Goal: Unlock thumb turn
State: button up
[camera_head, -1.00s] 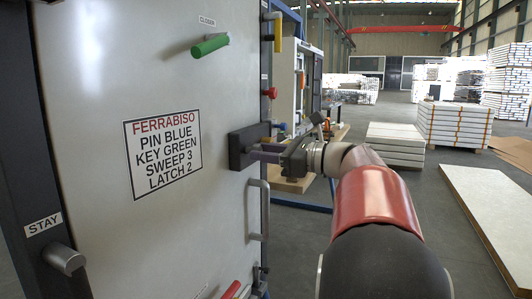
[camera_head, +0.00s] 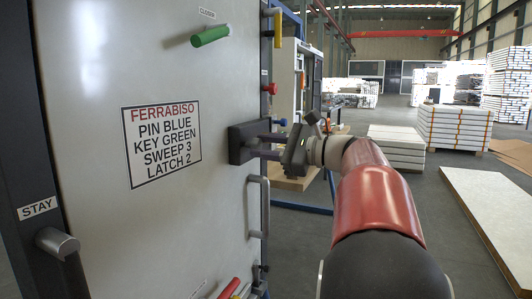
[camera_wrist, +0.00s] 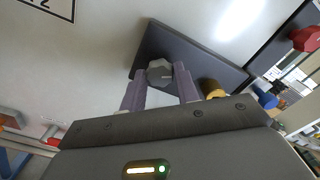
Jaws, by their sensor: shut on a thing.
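The thumb turn (camera_wrist: 159,72) is a small grey faceted knob on a dark rectangular plate (camera_wrist: 205,58) fixed to a pale door. In the wrist view it sits between the tips of my two fingers. My gripper (camera_wrist: 158,78) is shut on it. In the head view the plate (camera_head: 238,144) is at the right part of the door. My gripper (camera_head: 257,145) reaches it from the right, and the knob itself cannot be made out there.
The door (camera_head: 95,95) carries a green peg (camera_head: 210,36), a pull handle (camera_head: 258,207), a red handle (camera_head: 229,289) and a printed sign (camera_head: 162,145). A grey stay knob (camera_head: 57,243) is at lower left. A brass-coloured part (camera_wrist: 212,89) is beside the right finger.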

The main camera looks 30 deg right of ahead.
jog(key=n+b, duration=0.2)
jog(key=n, duration=0.1)
jog(key=n+b, duration=0.1)
jog(key=n, duration=0.2)
jog(key=shift+f+n+b, duration=0.2)
jog(key=shift+n+b, duration=0.1)
jog(key=shift+b, duration=0.05)
jog(key=n+b, duration=0.3)
jog(key=n, duration=0.2)
jog(key=shift+r+n, duration=0.1)
jog(key=shift+n, duration=0.3)
jog(key=o, duration=1)
jog(key=shift+s, duration=0.1)
jog(key=v, duration=0.7)
jog(key=shift+s+d, duration=0.25)
